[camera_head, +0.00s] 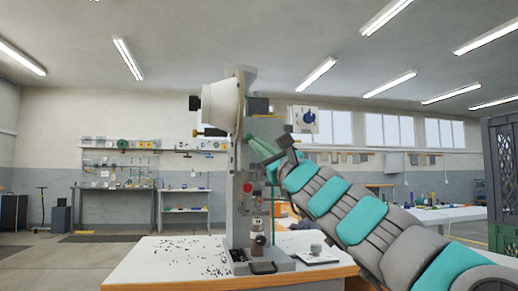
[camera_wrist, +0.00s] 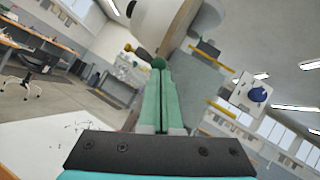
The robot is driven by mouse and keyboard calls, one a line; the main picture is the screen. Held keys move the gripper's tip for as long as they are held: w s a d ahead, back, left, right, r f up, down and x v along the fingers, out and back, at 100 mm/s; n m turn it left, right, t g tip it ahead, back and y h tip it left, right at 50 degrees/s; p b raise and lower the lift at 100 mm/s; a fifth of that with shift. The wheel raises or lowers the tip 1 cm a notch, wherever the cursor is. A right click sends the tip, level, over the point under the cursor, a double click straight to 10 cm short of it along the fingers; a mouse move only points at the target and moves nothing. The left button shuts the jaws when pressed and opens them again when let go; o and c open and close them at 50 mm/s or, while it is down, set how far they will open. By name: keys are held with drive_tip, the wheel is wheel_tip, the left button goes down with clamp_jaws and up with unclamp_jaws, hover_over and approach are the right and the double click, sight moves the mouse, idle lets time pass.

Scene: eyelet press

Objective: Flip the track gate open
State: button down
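The eyelet press (camera_head: 240,150) stands upright on the table, with a white round housing (camera_head: 222,104) at its upper left and a red button (camera_head: 247,188) on its column. My gripper (camera_head: 252,140) reaches in from the right, its fingertips at the upper column. In the wrist view its two green fingers (camera_wrist: 159,75) lie side by side with almost no gap. I cannot make out the track gate clearly.
Small dark pieces (camera_head: 185,256) lie scattered on the white tabletop (camera_head: 140,272) left of the press. A box with a blue dial (camera_head: 303,119) is beside the press top. A dark crate (camera_head: 503,170) stands at the far right. Workbenches line the back wall.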

wheel_tip(320, 180, up, 3)
drive_tip(key=shift+d+f+p, duration=0.1)
drive_tip(key=shift+p, duration=0.75)
drive_tip(key=shift+s, duration=0.1)
drive_tip(key=s+d+f+b, duration=0.2)
drive_tip(key=s+d+f, duration=0.1)
drive_tip(key=s+d, duration=0.5)
drive_tip(key=shift+s+f, duration=0.2)
drive_tip(key=shift+s, duration=0.65)
